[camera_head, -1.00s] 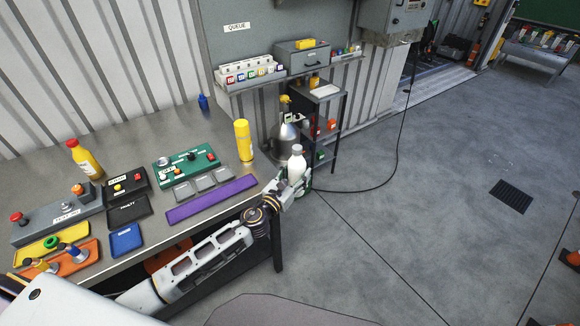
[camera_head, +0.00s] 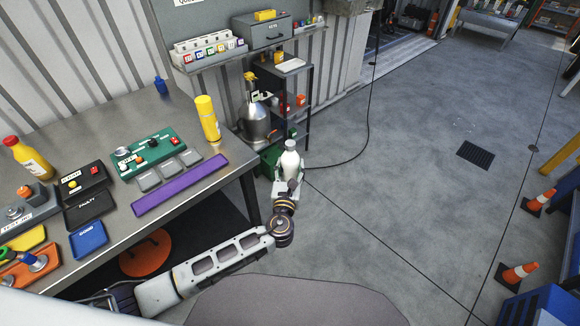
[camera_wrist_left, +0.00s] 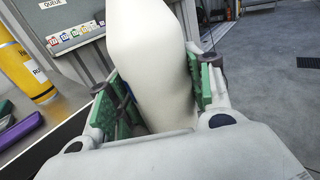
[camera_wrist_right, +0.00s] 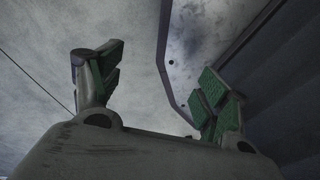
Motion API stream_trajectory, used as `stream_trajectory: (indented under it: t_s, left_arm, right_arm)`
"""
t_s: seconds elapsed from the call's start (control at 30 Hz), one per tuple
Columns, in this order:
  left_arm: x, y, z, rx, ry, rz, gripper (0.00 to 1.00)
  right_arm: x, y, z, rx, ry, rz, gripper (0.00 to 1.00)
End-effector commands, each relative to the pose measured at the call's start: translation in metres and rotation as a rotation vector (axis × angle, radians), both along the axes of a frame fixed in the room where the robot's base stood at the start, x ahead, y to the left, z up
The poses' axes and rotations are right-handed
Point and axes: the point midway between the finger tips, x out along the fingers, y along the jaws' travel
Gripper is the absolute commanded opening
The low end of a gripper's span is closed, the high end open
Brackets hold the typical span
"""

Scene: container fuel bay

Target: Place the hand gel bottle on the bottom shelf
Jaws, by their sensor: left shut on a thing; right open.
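A white bottle (camera_head: 290,162), which I take to be the hand gel bottle, is upright in my left gripper (camera_head: 288,186), beyond the table's right end. In the left wrist view the white bottle (camera_wrist_left: 152,65) fills the space between the green pads of the left gripper (camera_wrist_left: 158,105). A dark metal shelf unit (camera_head: 310,95) stands against the wall behind it. My right gripper shows only in the right wrist view (camera_wrist_right: 155,85), open and empty.
The table (camera_head: 120,235) holds a yellow canister (camera_head: 207,118), button boxes and trays. A dark cable (camera_head: 365,135) lies on the floor right of the shelf. Orange cones (camera_head: 520,272) stand at the far right.

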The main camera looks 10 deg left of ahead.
Motion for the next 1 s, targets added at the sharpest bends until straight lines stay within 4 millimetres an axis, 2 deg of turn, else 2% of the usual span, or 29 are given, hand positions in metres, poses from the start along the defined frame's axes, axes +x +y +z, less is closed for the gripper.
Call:
stream_trajectory:
  t_s: [0.03, 0.4, 1.0]
  left_arm:
    - [0.001, 0.001, -0.007, 0.000, -0.006, 0.001, 0.00]
    - [0.000, 0.005, -0.043, -0.001, -0.005, 0.008, 0.00]
    - [0.000, 0.006, -0.097, -0.002, -0.005, 0.009, 0.00]
  right_arm:
    - [0.006, 0.001, -0.006, 0.001, -0.003, 0.000, 0.76]
    - [0.042, 0.010, -0.015, 0.006, -0.016, -0.003, 0.76]
    - [0.096, 0.023, -0.018, 0.015, -0.040, -0.005, 0.76]
